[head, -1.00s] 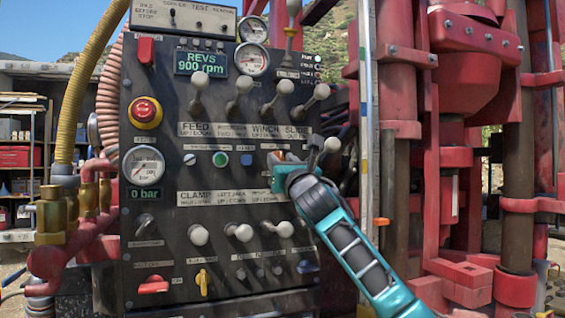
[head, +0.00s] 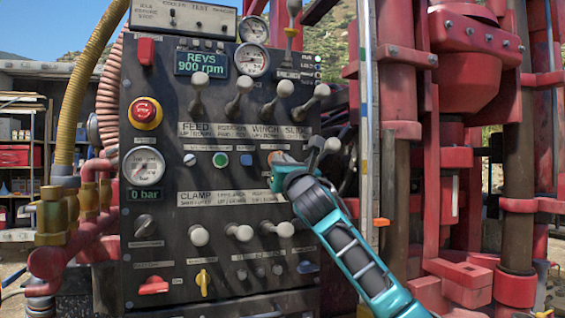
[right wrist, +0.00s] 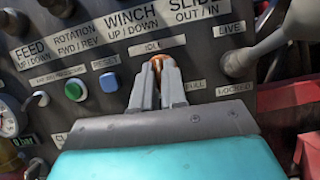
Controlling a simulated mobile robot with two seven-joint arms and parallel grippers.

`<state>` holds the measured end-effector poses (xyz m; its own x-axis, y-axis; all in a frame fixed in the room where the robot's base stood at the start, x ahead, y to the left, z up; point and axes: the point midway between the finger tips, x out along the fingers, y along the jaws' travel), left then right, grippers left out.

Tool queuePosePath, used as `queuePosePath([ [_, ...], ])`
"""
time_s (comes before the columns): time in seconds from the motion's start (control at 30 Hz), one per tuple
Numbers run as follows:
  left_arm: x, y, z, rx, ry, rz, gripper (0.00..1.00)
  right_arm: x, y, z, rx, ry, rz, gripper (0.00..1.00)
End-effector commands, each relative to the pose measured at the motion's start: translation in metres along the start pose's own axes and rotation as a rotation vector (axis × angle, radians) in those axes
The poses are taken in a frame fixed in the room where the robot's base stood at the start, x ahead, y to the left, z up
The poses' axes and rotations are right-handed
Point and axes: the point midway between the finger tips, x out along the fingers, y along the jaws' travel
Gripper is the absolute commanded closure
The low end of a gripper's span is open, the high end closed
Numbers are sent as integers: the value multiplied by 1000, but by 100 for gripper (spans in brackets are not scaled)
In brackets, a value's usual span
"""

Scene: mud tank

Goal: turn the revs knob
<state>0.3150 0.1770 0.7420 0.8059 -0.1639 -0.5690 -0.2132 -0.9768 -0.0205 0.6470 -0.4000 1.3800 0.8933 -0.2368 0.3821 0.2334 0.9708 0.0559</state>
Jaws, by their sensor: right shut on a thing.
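The revs knob is a small orange knob (right wrist: 157,63) on the dark control panel, between the labels IDLE and FULL in the right wrist view. My right gripper (right wrist: 160,78) has its two grey fingers closed on either side of it, hiding most of the knob. The green display (head: 201,63) reads REVS 900 rpm. My left gripper is not in view.
A lever (right wrist: 238,63) with a pale knob, by the labels LIVE and LOCKED, stands close right of my fingers. A green button (right wrist: 75,90) and a blue button (right wrist: 108,82) lie to the left. Several levers stand above and below on the panel (head: 160,285).

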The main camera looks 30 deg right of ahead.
Motion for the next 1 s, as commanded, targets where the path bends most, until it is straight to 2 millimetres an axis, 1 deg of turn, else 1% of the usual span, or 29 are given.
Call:
queuePosePath([
  [0.17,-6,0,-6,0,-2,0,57,1,2,1,99,3,-40,100],
  [0.6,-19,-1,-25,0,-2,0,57,1,4,2,431,2,-177,100],
  [0.8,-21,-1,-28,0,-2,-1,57,0,4,1,548,2,-226,100],
  [1.0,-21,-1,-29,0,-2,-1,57,0,4,1,619,1,-256,100],
])
